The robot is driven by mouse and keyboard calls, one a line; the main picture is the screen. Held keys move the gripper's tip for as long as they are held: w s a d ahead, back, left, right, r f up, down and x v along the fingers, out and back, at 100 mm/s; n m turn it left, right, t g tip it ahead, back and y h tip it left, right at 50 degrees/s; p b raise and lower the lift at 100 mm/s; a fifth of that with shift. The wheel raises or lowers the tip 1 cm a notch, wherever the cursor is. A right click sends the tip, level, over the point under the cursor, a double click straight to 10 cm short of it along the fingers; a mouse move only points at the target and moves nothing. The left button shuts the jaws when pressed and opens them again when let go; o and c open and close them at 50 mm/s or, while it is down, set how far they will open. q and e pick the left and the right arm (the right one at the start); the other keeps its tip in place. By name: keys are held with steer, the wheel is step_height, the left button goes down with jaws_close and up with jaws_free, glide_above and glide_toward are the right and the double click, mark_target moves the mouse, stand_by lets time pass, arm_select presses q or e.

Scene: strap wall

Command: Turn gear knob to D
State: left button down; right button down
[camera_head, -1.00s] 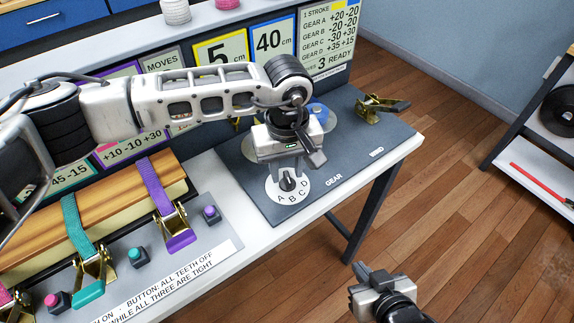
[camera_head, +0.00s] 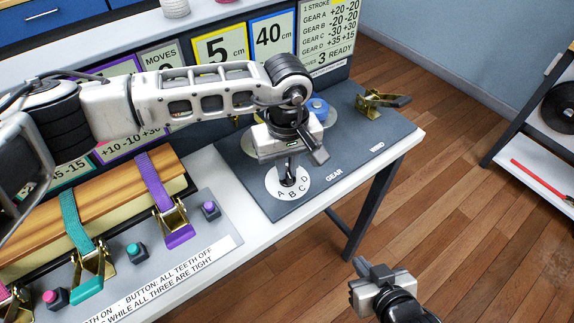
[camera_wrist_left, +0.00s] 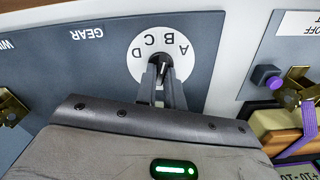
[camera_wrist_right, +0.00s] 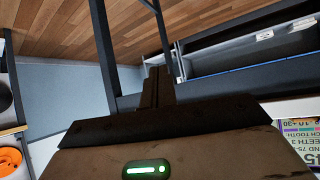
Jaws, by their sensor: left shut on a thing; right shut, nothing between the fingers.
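The gear knob (camera_wrist_left: 163,63) is small and dark, at the centre of a white dial (camera_wrist_left: 138,38) lettered A, B, C and D. The dial also shows in the head view (camera_head: 274,191), on the dark panel marked GEAR. My left gripper (camera_head: 288,170) reaches down over the dial, and its fingers are shut on the knob; they also show in the left wrist view (camera_wrist_left: 162,78). The fingers hide part of the knob, and I cannot tell which letter it points to. My right gripper (camera_head: 363,272) is shut and empty, low over the floor beyond the table edge.
A brass latch (camera_head: 378,104) stands at the panel's far right corner. A blue knob (camera_head: 318,107) is behind my left wrist. Purple (camera_head: 155,186) and teal (camera_head: 72,222) straps with brass buckles cross a wooden block at left. A shelf (camera_head: 537,165) stands at far right.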

arm_select(q)
steer(key=n+b, duration=0.4)
steer(key=shift+f, duration=0.2)
steer(key=n+b, duration=0.3)
steer(key=shift+a+n, duration=0.1)
steer(key=shift+n, duration=0.2)
steer(key=n+b, duration=0.3)
steer(key=shift+s+n, duration=0.1)
steer(key=shift+n, duration=0.2)
steer(key=n+b, duration=0.2)
steer(key=n, duration=0.1)
steer(key=shift+r, duration=0.2)
steer(key=shift+n, duration=0.4)
arm_select(e)
steer(key=shift+m+t+y, duration=0.4)
steer(key=shift+t+y, duration=0.1)
steer(key=f, duration=0.1)
steer(key=a+f, duration=0.1)
steer(key=f, duration=0.1)
steer(key=a+f, duration=0.1)
steer(key=shift+w+f, duration=0.35)
arm_select(q)
steer(key=shift+s+b, duration=0.1)
steer(key=shift+b, duration=0.2)
steer(key=c, duration=1.5)
jaws_free()
